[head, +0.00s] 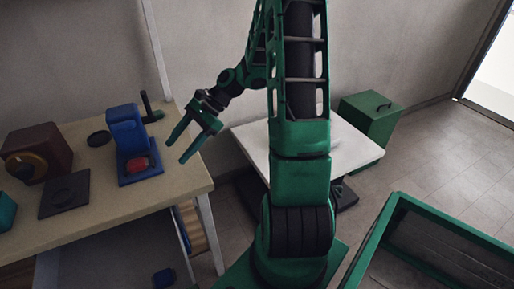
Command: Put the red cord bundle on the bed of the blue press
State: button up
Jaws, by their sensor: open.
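The blue press (126,132) stands upright on the wooden table at the left. The red cord bundle (138,164) rests on the low front bed of the blue press (151,176), in front of its column. My gripper (183,151) is open and empty, with its two green fingers spread. It hangs in the air to the right of the press, near the table's right side, apart from the bundle.
The table (100,213) also bears a dark red box with a knob (38,152), a dark flat plate (65,194), a black disc (98,138) and a teal object (5,212). A white table (248,134) and green box (370,118) stand behind my arm. A green-framed crate (398,215) is at right.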

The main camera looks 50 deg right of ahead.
jog(key=s+d+r+n+g+h, duration=0.1)
jog(key=s+d+r+n+h, duration=0.1)
jog(key=s, duration=0.7)
jog(key=s+d+r+n+g+h, duration=0.1)
jog(key=s+d+r+n+h, duration=0.2)
jog(key=s+n, duration=0.3)
jog(key=s+d+r+n+g+h, duration=0.1)
jog(key=s+r+n+h, duration=0.3)
jog(key=s, duration=0.9)
jog(key=shift+d+r, duration=0.3)
jog(key=shift+d, duration=0.55)
jog(key=shift+w+f+h, duration=0.25)
jog(key=shift+w+h, duration=0.05)
jog(key=shift+w, duration=0.3)
